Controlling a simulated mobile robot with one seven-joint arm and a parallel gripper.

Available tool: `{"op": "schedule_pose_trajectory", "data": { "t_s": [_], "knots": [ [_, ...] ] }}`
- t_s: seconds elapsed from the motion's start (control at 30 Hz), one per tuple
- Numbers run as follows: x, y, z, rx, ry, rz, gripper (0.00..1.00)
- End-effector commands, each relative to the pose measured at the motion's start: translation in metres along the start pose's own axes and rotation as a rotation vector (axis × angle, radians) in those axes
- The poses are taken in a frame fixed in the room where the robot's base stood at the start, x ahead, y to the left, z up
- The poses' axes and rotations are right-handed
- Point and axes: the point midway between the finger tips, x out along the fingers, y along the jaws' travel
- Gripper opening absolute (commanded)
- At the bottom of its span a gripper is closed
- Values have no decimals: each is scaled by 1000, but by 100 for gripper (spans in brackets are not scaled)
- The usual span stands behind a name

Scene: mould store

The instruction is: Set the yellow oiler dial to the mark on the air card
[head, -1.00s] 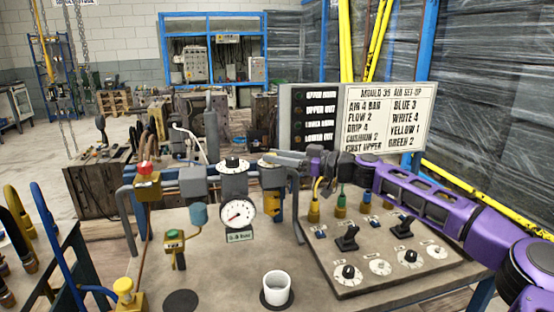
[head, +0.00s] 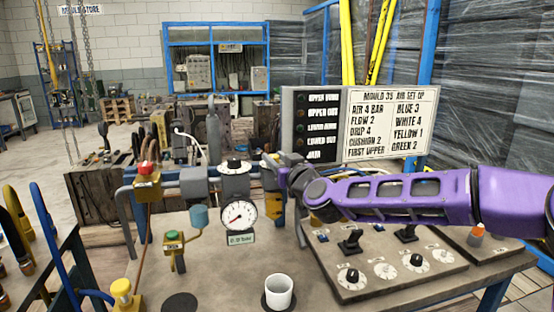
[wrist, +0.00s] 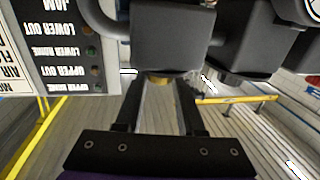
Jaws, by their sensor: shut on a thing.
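The oiler is a grey block with a yellow bowl (head: 276,207) below it, right of the gauge on the air line. My gripper (head: 269,164) is at the top of the oiler. The dial's marks and pointer cannot be read. The white air card (head: 392,123) is headed Mould 35 Air Set-up and reads Air 4 bar, Flow 2, Drip 4, Cushion 2.
A round gauge (head: 239,215) and a regulator with a black-and-white dial (head: 234,166) stand left of the oiler. A white cup (head: 279,291) stands on the bench in front. The panel (head: 385,268) with levers and dials lies under my arm.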

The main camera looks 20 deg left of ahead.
Motion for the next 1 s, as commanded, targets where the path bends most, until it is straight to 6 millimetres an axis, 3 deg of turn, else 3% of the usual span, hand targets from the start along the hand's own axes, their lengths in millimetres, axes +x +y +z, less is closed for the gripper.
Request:
{"op": "schedule_pose_trajectory", "data": {
  "t_s": [1.0],
  "knots": [
    [5,-12,-1,0,-4,681,0]
  ]
}}
